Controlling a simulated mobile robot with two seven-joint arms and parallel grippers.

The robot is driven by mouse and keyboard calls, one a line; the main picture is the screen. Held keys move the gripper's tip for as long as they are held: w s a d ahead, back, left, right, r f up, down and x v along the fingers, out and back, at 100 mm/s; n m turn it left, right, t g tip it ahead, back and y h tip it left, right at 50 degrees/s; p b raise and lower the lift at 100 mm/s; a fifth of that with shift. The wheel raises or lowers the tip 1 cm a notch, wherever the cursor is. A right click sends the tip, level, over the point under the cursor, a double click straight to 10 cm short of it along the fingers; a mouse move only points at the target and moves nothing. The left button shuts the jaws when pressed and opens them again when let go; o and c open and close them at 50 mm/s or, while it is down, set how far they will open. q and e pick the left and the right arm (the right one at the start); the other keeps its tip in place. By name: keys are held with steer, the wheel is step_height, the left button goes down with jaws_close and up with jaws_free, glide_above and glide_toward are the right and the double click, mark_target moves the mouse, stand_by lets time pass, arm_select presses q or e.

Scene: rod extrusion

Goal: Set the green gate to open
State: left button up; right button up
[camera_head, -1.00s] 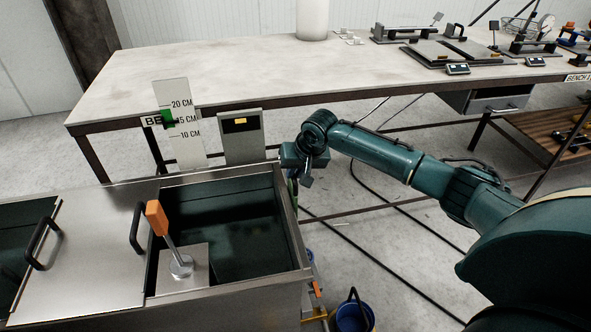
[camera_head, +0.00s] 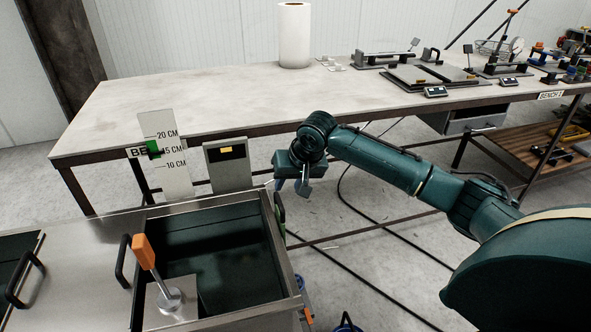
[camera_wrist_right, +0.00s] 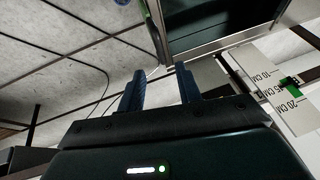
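A small green piece (camera_head: 280,208) shows at the right outer side of the open metal tank (camera_head: 290,262), partly hidden; I cannot tell whether it is the green gate or how it is set. My right gripper (camera_head: 292,187) hangs just right of the tank's far right corner, above that piece and apart from it. In the right wrist view its two blue fingers (camera_wrist_right: 161,88) stand apart with nothing between them. A green marker (camera_head: 154,148) sits near 15 CM on a white scale board (camera_head: 178,180). My left gripper is not in view.
An orange-handled lever (camera_head: 144,252) stands in the tank, beside a lid handle (camera_head: 123,262). A grey panel (camera_head: 228,168) stands behind the tank. A long bench (camera_head: 200,98) runs behind, with a white roll (camera_head: 294,36) and several devices. Cables cross the floor at right.

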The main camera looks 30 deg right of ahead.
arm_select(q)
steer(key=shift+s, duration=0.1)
arm_select(e)
steer(key=v, duration=0.5)
steer(key=shift+s+r, duration=0.15)
steer(key=shift+r, duration=0.15)
steer(key=s+a+f+n+t+y+p, duration=0.1)
steer(key=s+a+f, duration=0.3)
steer(key=a+f, duration=0.1)
steer(key=s+a+f+n+t+y+p, duration=0.1)
steer(key=s+a+f+n+p, duration=0.1)
steer(key=s+a+f, duration=0.3)
steer(key=s+a+f+n+t+y+p, duration=0.1)
steer(key=s+a+f+n+y, duration=0.1)
steer(key=s+a+f, duration=0.3)
steer(key=shift+a+f+t, duration=0.15)
steer(key=shift+a+t, duration=0.25)
steer(key=shift+a, duration=0.65)
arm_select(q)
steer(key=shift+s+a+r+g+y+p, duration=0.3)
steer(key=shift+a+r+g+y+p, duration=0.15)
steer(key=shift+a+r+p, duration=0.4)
arm_select(e)
steer(key=s+n+t+h, duration=0.1)
steer(key=s+t, duration=0.1)
steer(key=s, duration=0.7)
steer(key=shift+s+d+f+h, duration=0.25)
steer(key=shift+s+d+h, duration=0.05)
steer(key=shift+d, duration=0.2)
